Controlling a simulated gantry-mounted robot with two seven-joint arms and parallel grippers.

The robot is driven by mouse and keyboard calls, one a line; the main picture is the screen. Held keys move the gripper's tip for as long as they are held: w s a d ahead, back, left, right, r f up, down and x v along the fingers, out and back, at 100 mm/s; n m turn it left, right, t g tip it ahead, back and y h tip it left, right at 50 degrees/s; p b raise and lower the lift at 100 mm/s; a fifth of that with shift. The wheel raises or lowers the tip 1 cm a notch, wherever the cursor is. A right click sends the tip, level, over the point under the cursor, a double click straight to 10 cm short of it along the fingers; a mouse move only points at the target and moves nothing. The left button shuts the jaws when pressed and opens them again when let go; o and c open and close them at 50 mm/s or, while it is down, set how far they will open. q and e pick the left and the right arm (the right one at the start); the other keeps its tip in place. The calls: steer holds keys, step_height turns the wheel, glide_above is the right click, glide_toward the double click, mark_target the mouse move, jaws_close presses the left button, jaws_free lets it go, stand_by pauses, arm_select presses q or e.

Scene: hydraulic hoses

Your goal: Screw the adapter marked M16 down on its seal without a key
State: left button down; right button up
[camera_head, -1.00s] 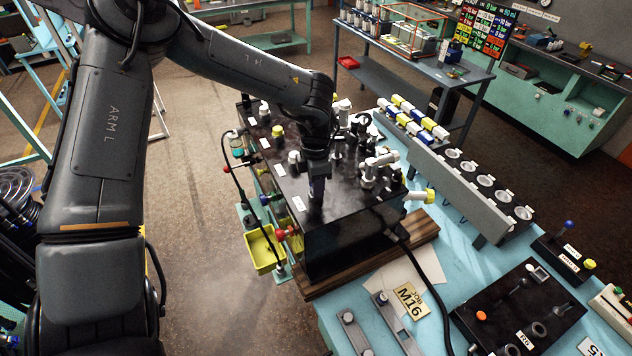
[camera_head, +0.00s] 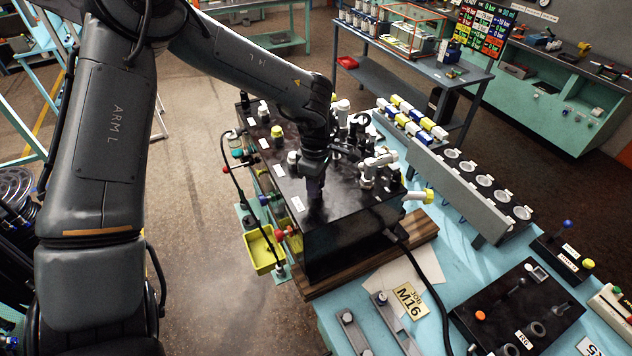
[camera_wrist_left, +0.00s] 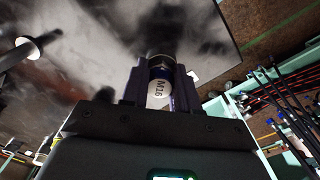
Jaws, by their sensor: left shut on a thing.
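My left gripper (camera_head: 315,188) reaches down onto the top of the black block (camera_head: 345,240), near its front left edge. My right gripper is not in view.
Several fittings and knobs stand on the block, such as a yellow-topped one (camera_head: 277,132). A yellow bin (camera_head: 263,250) hangs at its left.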

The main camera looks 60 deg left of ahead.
arm_select(q)
steer(key=shift+s+a+f+m, duration=0.25)
steer(key=shift+f+m, duration=0.3)
steer(key=shift+m, duration=0.95)
steer(key=c, duration=0.8)
jaws_free()
steer(key=shift+w, duration=0.15)
steer(key=shift+d+r, duration=0.1)
steer(key=shift+r, duration=0.05)
steer(key=shift+s+r, duration=0.3)
steer(key=shift+r, duration=0.25)
steer(key=r, duration=0.7)
steer(key=w+r, duration=0.1)
steer(key=r, duration=0.2)
steer(key=shift+w+r, duration=0.1)
steer(key=shift+r, duration=0.2)
